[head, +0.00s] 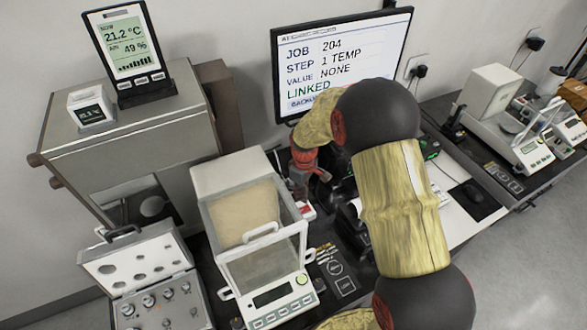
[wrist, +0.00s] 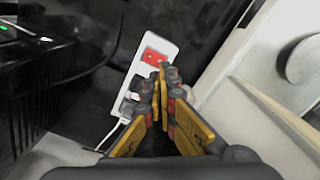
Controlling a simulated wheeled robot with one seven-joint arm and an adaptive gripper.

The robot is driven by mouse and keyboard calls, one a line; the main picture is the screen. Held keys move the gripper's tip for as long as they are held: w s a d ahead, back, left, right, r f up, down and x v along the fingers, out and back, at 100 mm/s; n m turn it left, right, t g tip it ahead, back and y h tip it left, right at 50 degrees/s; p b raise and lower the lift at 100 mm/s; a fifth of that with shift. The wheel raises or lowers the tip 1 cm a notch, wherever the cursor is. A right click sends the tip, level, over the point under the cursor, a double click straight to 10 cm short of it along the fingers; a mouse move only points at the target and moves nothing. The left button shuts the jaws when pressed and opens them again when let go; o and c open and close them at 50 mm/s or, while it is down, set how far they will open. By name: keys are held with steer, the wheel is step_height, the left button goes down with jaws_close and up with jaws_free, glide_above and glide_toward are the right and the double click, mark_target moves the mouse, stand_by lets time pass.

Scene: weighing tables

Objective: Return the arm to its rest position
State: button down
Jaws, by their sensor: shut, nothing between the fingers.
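My gripper (wrist: 161,82) is shut and empty in the wrist view, its yellow-and-grey fingers together in front of a white power strip (wrist: 158,48) with a red switch (wrist: 150,62). I cannot tell whether the fingertips touch the strip. In the head view, my arm (head: 400,200) reaches forward over the bench and bends left. My gripper (head: 305,185) points down between the balance (head: 270,300) and the monitor, and its fingertips are partly hidden there.
The balance with its glass shield stands close left of my gripper. A monitor (head: 345,60) reads "STEP 1 TEMP". An open weight case (head: 150,275) is at lower left. A climate display (head: 128,50) stands on a metal cabinet. Another balance (head: 530,150) is at right.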

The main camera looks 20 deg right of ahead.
steer(key=shift+s+m, duration=0.15)
steer(key=shift+m, duration=0.25)
steer(key=s+r+m+t+b, duration=0.5)
steer(key=s+r+m, duration=0.2)
steer(key=s+r, duration=1.9)
steer(key=shift+s+r+t, duration=0.3)
steer(key=shift+s+r, duration=0.1)
steer(key=shift+s, duration=0.7)
